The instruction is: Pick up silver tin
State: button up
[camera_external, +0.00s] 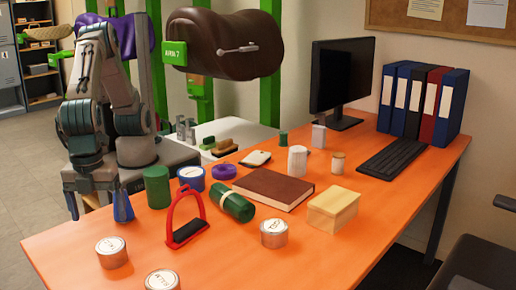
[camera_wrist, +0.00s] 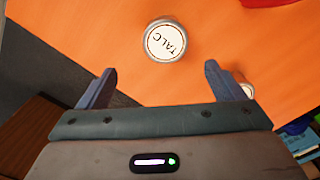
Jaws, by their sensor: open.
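Several silver tins with white lids stand on the orange table. One tin (camera_external: 112,252) is near the left edge, one (camera_external: 162,280) is at the front edge of the picture, and one (camera_external: 274,233) is nearer the middle. In the wrist view, a silver tin (camera_wrist: 166,40) with a lid marked TALC stands upright beyond the fingertips. Part of a second round thing (camera_wrist: 245,89) shows behind the right finger. My gripper (camera_wrist: 157,78) is open and empty, with bare table between its fingers. In the external view my gripper (camera_external: 95,205) is at the table's left edge, apart from the tins.
The front right tabletop is clear.

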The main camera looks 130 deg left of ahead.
aim_at(110, 245)
notch_tip(110, 245, down, 6)
jog(key=shift+f, duration=0.1)
jog(key=f, duration=0.3)
jog(key=a+f, duration=0.1)
jog(key=f, duration=0.1)
jog(key=shift+w, duration=0.15)
jog(key=c, duration=1.2)
